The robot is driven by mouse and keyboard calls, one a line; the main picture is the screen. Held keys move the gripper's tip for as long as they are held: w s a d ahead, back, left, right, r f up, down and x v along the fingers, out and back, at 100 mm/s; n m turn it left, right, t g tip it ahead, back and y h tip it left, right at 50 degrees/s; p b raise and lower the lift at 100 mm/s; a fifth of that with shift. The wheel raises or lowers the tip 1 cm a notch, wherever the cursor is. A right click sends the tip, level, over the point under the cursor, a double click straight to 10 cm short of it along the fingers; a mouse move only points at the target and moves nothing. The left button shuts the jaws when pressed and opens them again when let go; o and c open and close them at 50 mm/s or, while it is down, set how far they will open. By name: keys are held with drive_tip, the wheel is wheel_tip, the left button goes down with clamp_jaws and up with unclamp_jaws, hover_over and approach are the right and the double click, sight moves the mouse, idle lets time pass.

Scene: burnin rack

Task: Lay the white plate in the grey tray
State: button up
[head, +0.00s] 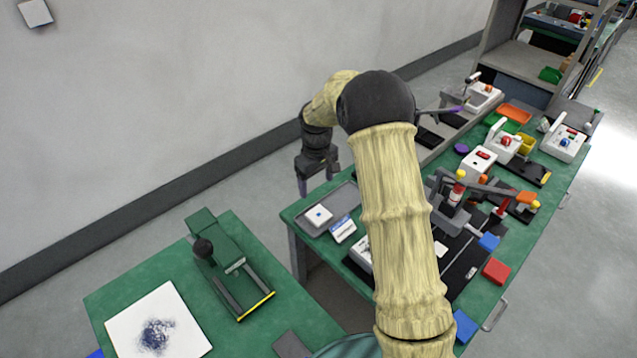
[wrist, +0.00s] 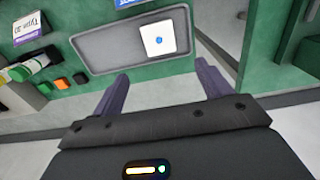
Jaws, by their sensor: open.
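A small white square plate with a blue dot (head: 318,215) lies in the shallow grey tray (head: 342,199) at the near left corner of the long green bench. In the wrist view, the plate (wrist: 161,39) lies flat toward the right end of the tray (wrist: 105,50), inside its rim. My gripper (head: 316,186) is above and to the side of the tray, apart from the plate. In the wrist view, its two dark fingers (wrist: 160,92) are spread wide with nothing between them.
A blue-and-white label card (head: 343,229) lies beside the tray. Several devices and coloured blocks crowd the bench further right, partly hidden by my arm. A separate green table holds a green lever device (head: 218,245) and a marked white sheet (head: 155,325). Floor shows between table and bench.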

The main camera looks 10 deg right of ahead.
drive_tip(key=s+d+r+m+t, duration=0.1)
drive_tip(key=s+r+m, duration=0.1)
drive_tip(key=s, duration=0.7)
drive_tip(key=s+d+r+m, duration=0.2)
drive_tip(key=s+r, duration=0.1)
drive_tip(key=s, duration=0.5)
drive_tip(key=s+d+r+m+t, duration=0.1)
drive_tip(key=s+d+r+m, duration=0.1)
drive_tip(key=s, duration=0.7)
drive_tip(key=shift+s+d+r+m+t, duration=0.25)
drive_tip(key=shift+s+r+m+t, duration=0.1)
drive_tip(key=shift+r+m, duration=0.1)
drive_tip(key=shift+w+p+v, duration=0.25)
drive_tip(key=shift+p+v, duration=0.8)
drive_tip(key=shift+p, duration=0.05)
